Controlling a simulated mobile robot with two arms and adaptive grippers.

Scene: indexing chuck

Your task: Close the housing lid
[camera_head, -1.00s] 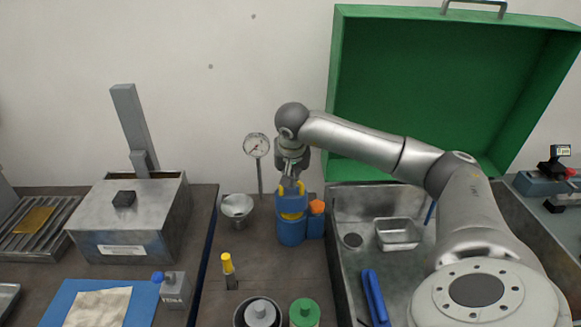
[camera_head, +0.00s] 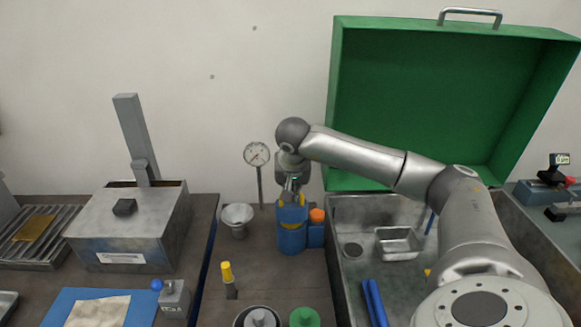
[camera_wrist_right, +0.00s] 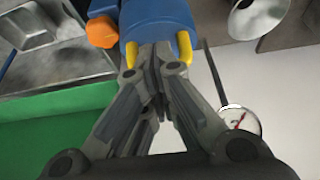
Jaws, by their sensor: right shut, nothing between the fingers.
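The green lid (camera_head: 440,95) stands open, upright behind the metal basin (camera_head: 350,290), with a grey handle (camera_head: 470,13) on its top edge. Part of the green also shows in the right wrist view (camera_wrist_right: 55,128). My right gripper (camera_head: 291,192) is shut and empty, at the top of a blue cylinder (camera_head: 292,238) with yellow prongs. In the right wrist view my right gripper's fingertips (camera_wrist_right: 155,55) are together, close to the cylinder's lower edge between the two prongs; I cannot tell whether they touch it. My left gripper is not in view.
A small metal tray (camera_head: 398,243) and blue-handled tool (camera_head: 374,303) lie in the basin. A dial gauge (camera_head: 257,155) and funnel cup (camera_head: 237,217) stand left of the cylinder. A grey metal box (camera_head: 125,225) stands farther left. My right arm crosses in front of the lid.

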